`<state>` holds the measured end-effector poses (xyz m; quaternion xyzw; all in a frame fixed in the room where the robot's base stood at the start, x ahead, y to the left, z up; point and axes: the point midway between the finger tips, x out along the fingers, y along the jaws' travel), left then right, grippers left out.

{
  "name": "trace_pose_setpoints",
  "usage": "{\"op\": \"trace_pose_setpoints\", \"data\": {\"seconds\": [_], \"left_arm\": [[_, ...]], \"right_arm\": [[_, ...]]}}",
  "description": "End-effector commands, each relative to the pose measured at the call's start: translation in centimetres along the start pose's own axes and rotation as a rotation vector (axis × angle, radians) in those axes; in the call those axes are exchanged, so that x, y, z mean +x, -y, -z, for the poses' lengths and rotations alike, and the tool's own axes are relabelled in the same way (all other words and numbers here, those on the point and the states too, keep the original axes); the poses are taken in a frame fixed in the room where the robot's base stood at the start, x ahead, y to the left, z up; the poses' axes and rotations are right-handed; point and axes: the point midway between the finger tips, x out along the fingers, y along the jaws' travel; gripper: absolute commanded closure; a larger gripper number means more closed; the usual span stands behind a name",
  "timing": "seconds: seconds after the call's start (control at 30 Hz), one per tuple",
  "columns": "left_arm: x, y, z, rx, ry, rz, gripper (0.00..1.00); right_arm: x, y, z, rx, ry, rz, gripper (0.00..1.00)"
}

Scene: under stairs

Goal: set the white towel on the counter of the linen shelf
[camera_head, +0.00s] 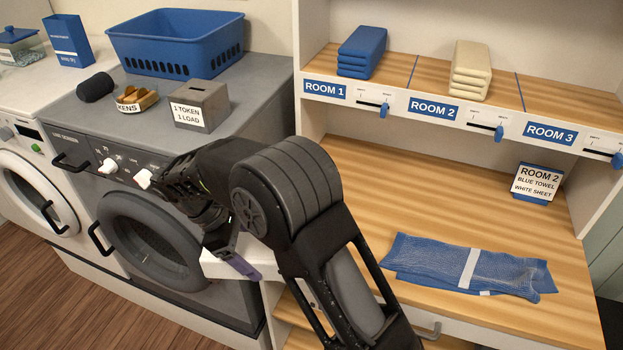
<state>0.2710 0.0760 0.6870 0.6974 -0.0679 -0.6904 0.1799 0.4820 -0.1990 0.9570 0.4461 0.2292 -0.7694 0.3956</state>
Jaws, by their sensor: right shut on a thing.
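My right gripper (240,264) hangs low in front of the grey washer, left of the linen shelf's counter (390,190). It is shut on a white, flat thing (214,265) that seems to be the white towel; my arm hides much of it. The towel is out in front of the shelf's left side, apart from the wooden counter top as far as I can tell. The counter is wide, with a blue folded cloth (420,259) with a white band lying on its front part. My left gripper is not in view.
A card (537,184) reading "ROOM 2 BLUE TOWEL WHITE SHEET" stands at the counter's back right. Above are a blue stack (362,50) and a cream stack (471,70). A blue basket (175,45) and a token box (200,104) stand on the washer. The counter's middle is clear.

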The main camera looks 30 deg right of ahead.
Motion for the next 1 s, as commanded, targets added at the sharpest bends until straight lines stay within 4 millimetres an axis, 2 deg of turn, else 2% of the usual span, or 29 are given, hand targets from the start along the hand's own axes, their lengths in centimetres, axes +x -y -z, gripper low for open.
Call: {"op": "trace_pose_setpoints", "data": {"seconds": [0.17, 0.27, 0.37, 0.47, 0.6, 0.7, 0.83, 1.0], "left_arm": [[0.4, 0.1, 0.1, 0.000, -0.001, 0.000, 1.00], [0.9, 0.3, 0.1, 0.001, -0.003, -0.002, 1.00], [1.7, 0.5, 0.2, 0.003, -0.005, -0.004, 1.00], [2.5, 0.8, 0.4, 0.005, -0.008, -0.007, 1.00], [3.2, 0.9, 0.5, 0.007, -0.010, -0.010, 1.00], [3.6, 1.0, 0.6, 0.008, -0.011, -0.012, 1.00], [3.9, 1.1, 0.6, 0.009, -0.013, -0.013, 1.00], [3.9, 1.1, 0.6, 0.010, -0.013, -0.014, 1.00]], "right_arm": [[0.8, -1.2, -0.2, -0.053, -0.001, -0.029, 0.97], [2.1, -3.4, -0.9, -0.153, -0.001, -0.087, 0.97], [3.6, -6.8, -2.4, -0.318, -0.004, -0.183, 0.97], [4.6, -11.0, -4.7, -0.518, -0.005, -0.303, 0.97], [4.8, -15.7, -8.6, -0.764, -0.002, -0.450, 0.97], [4.5, -18.1, -11.0, -0.895, 0.001, -0.525, 0.97], [4.0, -19.9, -13.1, -1.008, 0.001, -0.588, 0.97], [3.6, -20.5, -14.0, -1.064, 0.001, -0.616, 0.97]]}}
